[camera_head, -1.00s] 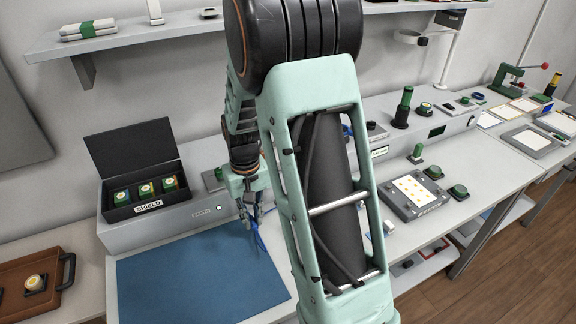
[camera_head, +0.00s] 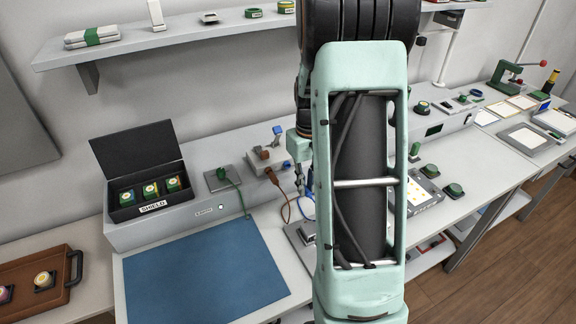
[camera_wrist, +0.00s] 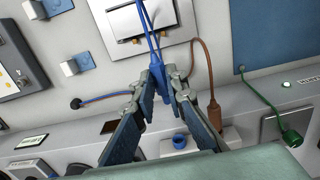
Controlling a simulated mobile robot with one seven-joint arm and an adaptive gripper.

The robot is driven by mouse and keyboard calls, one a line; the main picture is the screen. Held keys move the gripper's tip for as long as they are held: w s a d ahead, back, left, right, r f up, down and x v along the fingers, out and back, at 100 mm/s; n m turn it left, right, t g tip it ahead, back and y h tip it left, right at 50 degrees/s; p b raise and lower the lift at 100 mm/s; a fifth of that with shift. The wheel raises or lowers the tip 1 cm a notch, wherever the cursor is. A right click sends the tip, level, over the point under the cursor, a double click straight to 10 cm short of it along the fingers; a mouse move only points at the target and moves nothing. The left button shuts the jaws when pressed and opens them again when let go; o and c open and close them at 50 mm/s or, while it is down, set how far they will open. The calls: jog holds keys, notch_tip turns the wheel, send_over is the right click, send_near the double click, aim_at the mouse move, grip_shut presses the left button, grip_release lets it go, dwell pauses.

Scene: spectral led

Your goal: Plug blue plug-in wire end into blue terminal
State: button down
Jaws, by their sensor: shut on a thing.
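In the wrist view my gripper (camera_wrist: 160,92) is shut on the blue plug-in wire end (camera_wrist: 155,72), with the blue wire (camera_wrist: 146,28) running away to the top of the picture. A blue ring-shaped part (camera_wrist: 179,140), apparently the blue terminal, lies below the fingertips in the picture, apart from the plug. My gripper (camera_head: 300,188) is right of that block, partly hidden by my arm. Some blue wire (camera_head: 308,207) shows beside it.
A brown wire end (camera_head: 271,175) is at the block's front, its wire trailing down. A green plug (camera_head: 222,173) stands on a grey plate to the left. The open black box (camera_head: 150,203) and blue mat (camera_head: 205,275) lie further left.

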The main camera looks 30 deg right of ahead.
jog(key=shift+w, duration=0.1)
jog(key=shift+w+p, duration=0.5)
jog(key=shift+w, duration=2.2)
jog(key=c, duration=2.5)
grip_release()
grip_shut()
jog(key=shift+w, duration=0.2)
jog(key=shift+w, duration=1.05)
